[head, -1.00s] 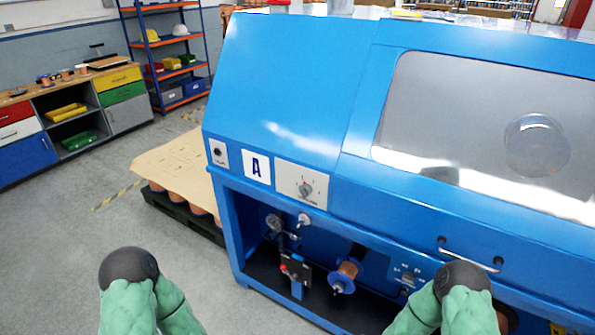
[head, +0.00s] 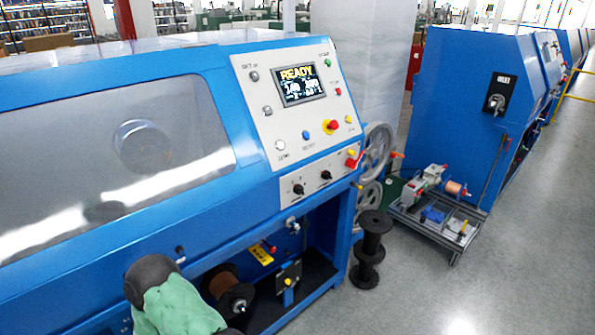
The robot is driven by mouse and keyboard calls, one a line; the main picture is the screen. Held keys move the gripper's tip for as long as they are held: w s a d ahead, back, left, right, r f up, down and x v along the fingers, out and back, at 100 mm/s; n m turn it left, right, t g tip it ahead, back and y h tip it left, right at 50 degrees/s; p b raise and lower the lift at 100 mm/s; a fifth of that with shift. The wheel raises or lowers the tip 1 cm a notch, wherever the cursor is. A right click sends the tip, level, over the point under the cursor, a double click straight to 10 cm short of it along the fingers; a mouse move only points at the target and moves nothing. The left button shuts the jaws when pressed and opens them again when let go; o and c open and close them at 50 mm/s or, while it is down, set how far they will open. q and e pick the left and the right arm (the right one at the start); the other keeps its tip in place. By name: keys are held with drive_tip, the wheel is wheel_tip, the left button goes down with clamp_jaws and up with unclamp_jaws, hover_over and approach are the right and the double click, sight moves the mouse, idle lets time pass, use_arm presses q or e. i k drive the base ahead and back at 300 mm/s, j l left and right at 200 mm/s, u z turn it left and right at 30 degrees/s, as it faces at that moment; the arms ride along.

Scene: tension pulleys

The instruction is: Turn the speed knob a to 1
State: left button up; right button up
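The blue machine (head: 110,130) fills the left and middle of the head view. Its grey control panel (head: 250,90) has a lit screen reading READY (head: 300,85). Below it, a small panel carries two black knobs, one at the left (head: 298,189) and one at the right (head: 325,175). Their labels are too small to read, so I cannot tell whether either is speed knob a. The panel with the letter A and its knob, seen earlier, is out of view. Neither of my grippers shows; only a green-sleeved part of my own arm is at the bottom.
A low cart (head: 435,215) with parts stands further right, before another blue machine (head: 470,110). The floor at the right front is clear.

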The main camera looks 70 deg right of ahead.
sight(299, 188)
drive_tip(key=z, duration=2.65)
